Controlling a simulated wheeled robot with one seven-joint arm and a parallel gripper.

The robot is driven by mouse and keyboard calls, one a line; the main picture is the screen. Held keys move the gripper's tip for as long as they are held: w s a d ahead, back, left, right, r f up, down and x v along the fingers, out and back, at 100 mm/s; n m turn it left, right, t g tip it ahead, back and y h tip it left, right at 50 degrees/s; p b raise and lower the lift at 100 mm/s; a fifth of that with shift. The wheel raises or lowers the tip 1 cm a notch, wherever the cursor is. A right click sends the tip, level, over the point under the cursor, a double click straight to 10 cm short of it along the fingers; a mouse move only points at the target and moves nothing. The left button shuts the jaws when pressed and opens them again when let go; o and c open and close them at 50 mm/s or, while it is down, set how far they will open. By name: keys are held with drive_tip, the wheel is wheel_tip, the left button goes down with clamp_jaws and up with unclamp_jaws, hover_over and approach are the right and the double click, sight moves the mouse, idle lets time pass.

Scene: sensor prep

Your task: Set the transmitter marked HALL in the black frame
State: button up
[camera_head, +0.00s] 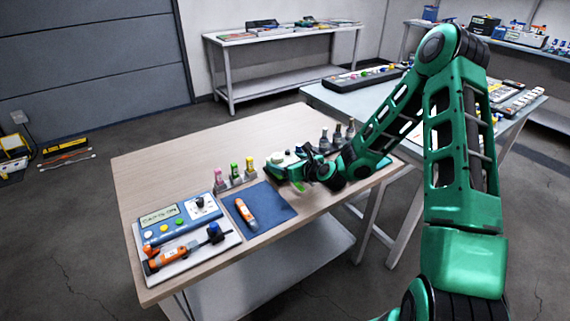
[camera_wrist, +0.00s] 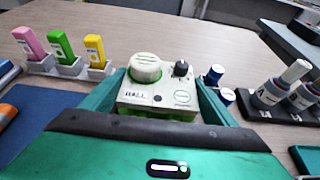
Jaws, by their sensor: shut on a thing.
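The transmitter marked HALL (camera_wrist: 157,97) is a pale box with a round cream cap, a small black knob and a green underside. My gripper (camera_wrist: 163,108) is shut on it, with one green finger at each side. In the head view the transmitter (camera_head: 284,159) shows at the tip of my gripper (camera_head: 296,168), over the wooden table beyond the blue mat. My own wrist hides part of the table there. I cannot make out an empty black frame for certain in either view.
Pink, green and yellow pieces stand in grey holders (camera_wrist: 70,69) at left. Grey bottles stand in a black rack (camera_wrist: 262,114) at right, close to blue-capped items (camera_wrist: 214,75). A blue mat (camera_head: 274,206) bears an orange tool (camera_head: 245,214). The table's back left (camera_head: 180,150) is clear.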

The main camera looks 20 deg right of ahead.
drive_tip(key=shift+f, duration=0.45)
idle(0.4)
drive_tip(key=o, duration=1.3)
drive_tip(key=shift+r, duration=0.6)
drive_tip(key=shift+r, duration=2.95)
